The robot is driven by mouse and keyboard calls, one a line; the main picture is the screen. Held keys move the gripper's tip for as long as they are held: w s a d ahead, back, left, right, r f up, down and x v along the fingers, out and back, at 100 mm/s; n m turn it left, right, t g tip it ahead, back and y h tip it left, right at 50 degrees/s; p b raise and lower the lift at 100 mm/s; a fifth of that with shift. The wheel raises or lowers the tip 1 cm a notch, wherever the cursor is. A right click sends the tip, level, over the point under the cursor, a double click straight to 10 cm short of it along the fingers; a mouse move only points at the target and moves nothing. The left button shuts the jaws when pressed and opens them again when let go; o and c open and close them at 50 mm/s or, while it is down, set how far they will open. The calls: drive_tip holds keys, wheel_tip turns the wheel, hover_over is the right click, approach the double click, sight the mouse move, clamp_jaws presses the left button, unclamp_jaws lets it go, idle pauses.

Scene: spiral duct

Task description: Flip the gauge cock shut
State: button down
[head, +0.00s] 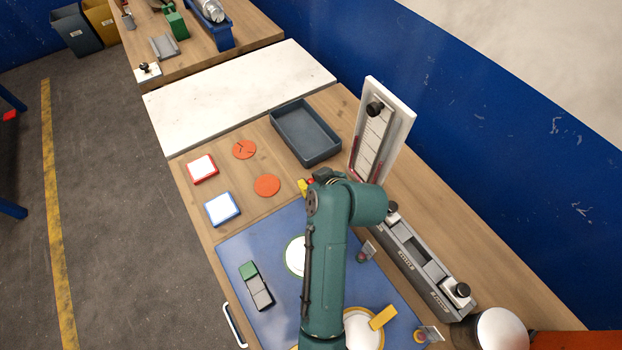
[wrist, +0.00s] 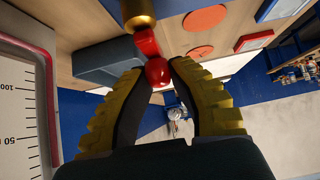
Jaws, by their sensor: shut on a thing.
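The gauge is a tall white board (head: 402,118) with a scale, standing upright at the back of the bench. Its scale edge (wrist: 20,105) fills the left of the wrist view. The gauge cock has a brass body (wrist: 140,12) at the top of the wrist view and a red lever (wrist: 147,42) with a rounded red end. My gripper (wrist: 158,73) is shut on the red lever, with its yellow-and-black fingers on either side of the rounded end. In the head view my gripper (head: 306,186) is mostly hidden behind my green arm, low beside the gauge.
A dark grey tray (head: 306,132) stands just left of the gauge. Orange discs (head: 267,186) and red- and blue-edged blocks (head: 222,209) lie on the wood. A long grey instrument (head: 418,262) stands right of my arm. A blue mat (head: 235,260) covers the front.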

drive_tip(key=c, duration=0.9)
unclamp_jaws()
drive_tip(key=shift+f, duration=0.1)
drive_tip(key=v, duration=1.2)
